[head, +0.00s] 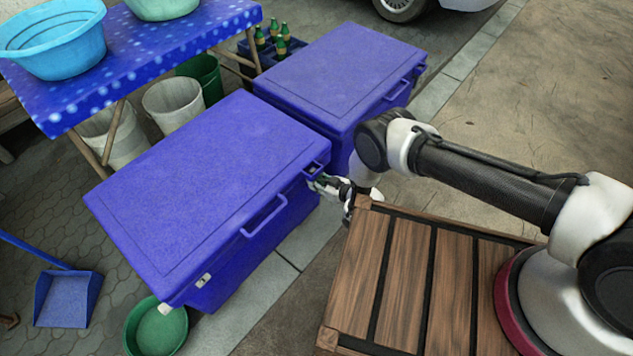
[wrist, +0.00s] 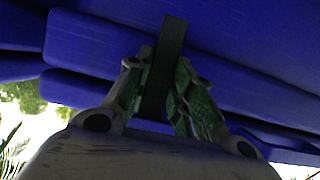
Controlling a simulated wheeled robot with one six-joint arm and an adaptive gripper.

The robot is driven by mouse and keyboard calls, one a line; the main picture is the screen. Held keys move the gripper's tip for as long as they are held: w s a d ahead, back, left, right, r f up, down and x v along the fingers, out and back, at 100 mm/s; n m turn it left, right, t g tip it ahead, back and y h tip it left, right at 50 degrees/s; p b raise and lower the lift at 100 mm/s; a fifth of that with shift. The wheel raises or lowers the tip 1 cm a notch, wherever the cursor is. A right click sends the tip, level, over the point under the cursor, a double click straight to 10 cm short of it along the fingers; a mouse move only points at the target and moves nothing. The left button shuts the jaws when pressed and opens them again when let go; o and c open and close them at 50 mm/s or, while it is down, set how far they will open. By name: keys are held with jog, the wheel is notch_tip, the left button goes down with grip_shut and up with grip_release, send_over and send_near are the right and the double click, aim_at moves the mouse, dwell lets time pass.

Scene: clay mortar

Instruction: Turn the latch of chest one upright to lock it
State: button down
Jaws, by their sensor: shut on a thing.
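Two blue chests with closed lids stand side by side; I cannot tell from any marking which is chest one. My gripper (head: 322,183) is at the right front corner of the nearer chest (head: 205,185), just under its lid edge. In the wrist view my gripper (wrist: 160,100) is shut on a dark, flat latch (wrist: 165,65), with a green-padded finger on each side of it. The latch stands out in front of the blue chest front (wrist: 240,75). In the head view the latch is mostly hidden by the gripper. A pale catch (head: 203,281) shows at the chest's other front corner.
The farther blue chest (head: 340,75) stands close behind the nearer one. A blue handle (head: 264,217) sticks out from the nearer chest's front. My arm reaches over a slatted wooden crate (head: 400,270). A green basin (head: 160,330) and a blue dustpan (head: 68,298) lie at the left.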

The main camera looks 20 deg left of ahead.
jog(key=c, duration=1.2)
grip_release()
jog(key=shift+c, duration=0.2)
jog(key=v, duration=1.2)
